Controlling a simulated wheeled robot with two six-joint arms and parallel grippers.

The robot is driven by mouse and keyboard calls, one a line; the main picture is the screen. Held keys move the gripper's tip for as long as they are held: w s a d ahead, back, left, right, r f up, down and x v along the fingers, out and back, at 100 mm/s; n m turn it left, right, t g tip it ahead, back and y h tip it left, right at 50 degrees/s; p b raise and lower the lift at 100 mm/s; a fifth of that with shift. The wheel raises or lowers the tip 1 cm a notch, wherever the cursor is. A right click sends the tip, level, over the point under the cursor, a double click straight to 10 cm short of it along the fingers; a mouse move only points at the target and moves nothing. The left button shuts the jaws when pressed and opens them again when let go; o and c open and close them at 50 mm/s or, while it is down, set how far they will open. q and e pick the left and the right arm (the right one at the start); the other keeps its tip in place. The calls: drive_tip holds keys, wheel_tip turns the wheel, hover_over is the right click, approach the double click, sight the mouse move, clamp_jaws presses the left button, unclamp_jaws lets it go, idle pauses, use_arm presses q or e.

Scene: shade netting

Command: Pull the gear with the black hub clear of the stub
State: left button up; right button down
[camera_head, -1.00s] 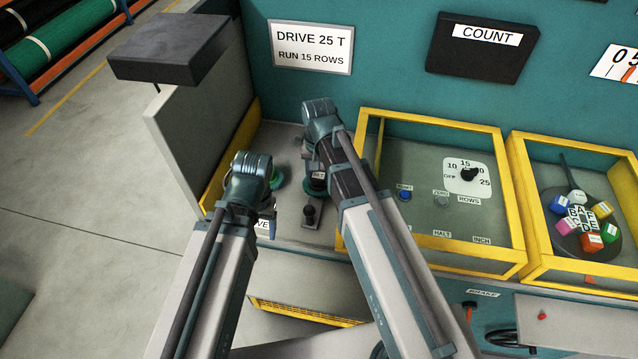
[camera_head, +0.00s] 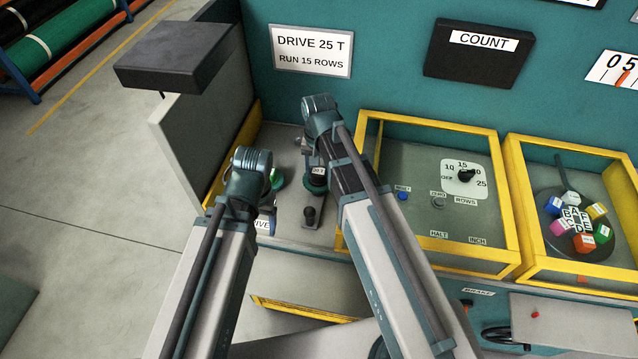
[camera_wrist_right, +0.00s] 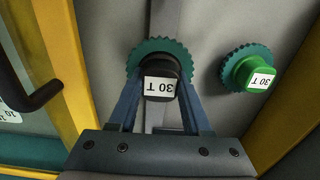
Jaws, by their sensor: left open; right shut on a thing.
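In the head view this gear (camera_head: 317,187) shows below my right wrist, partly covered by the arm. The stub is hidden behind the gear, so I cannot tell whether they are apart. My left gripper (camera_head: 240,203) is open at the left of the bay, its fingers mostly hidden by its own wrist.
A second gear with a bright green hub (camera_wrist_right: 254,74) sits beside the held one, apart from it. A black knob (camera_head: 311,213) stands in front of the held gear. Yellow-framed cases (camera_head: 512,205) are at the right. A grey side panel (camera_head: 200,135) bounds the bay at left.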

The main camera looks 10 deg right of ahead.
sight(318, 171)
drive_tip(key=shift+r+p, duration=0.85)
drive_tip(key=shift+r, duration=0.2)
wheel_tip(318, 171, up, 4)
drive_tip(key=p, duration=0.4)
idle(0.3)
